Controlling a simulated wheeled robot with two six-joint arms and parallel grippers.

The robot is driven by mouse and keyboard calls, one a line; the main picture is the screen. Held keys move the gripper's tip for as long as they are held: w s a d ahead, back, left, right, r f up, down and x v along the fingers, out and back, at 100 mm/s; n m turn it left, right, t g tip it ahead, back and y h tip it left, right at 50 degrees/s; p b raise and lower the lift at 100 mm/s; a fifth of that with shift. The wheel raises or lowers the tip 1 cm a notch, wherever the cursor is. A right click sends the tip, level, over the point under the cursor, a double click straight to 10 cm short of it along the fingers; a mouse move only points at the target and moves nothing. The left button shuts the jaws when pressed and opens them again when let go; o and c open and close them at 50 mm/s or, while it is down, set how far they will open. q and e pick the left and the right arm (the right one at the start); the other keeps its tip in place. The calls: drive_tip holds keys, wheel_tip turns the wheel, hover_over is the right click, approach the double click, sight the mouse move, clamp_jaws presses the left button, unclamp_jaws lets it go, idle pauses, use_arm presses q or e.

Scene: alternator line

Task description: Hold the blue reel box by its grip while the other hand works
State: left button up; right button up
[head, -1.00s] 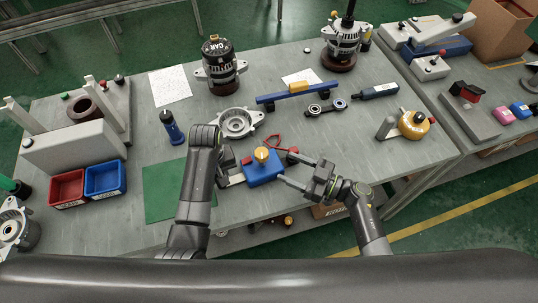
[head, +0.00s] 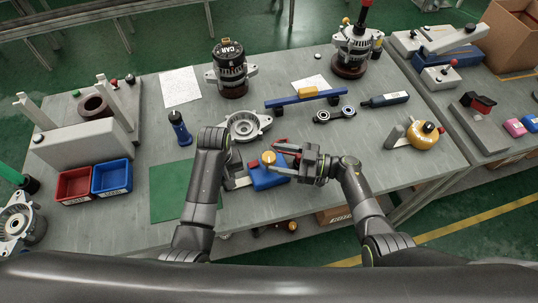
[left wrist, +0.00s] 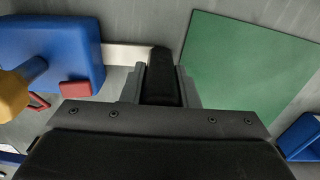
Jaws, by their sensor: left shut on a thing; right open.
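The blue reel box (head: 266,179) sits on the grey table near its front edge, with a yellow knob (head: 268,158) on top. In the left wrist view the box (left wrist: 55,45) is at the left, and a pale bar runs from it to my left gripper (left wrist: 160,80). My left gripper (head: 232,172) is shut on this grip at the box's left side; its arm partly hides it in the head view. My right gripper (head: 275,158) is open, its fingers pointing left close around the yellow knob; whether they touch it I cannot tell.
A red-handled item (head: 282,141) lies just behind the box. A grey metal housing (head: 246,126) stands behind it. A green mat (head: 176,192) is to the left, bare. A blue bar (head: 305,98) and a yellow reel (head: 424,136) are farther right.

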sight(269, 156)
drive_tip(key=shift+w+a, duration=0.15)
drive_tip(key=shift+a, duration=0.75)
drive_tip(key=shift+w+a, duration=0.15)
drive_tip(key=shift+a, duration=0.7)
drive_tip(key=c, duration=1)
drive_tip(key=shift+o, duration=0.2)
drive_tip(key=shift+m+t, duration=0.3)
drive_tip(key=shift+t, duration=0.1)
drive_tip(key=m+t+h, duration=0.2)
drive_tip(key=m+t, duration=0.1)
drive_tip(key=t, duration=0.1)
drive_tip(key=shift+s, duration=0.1)
drive_tip(key=shift+m+t+h, duration=1.1)
drive_tip(key=shift+m+t, duration=0.2)
drive_tip(key=shift+t, duration=0.6)
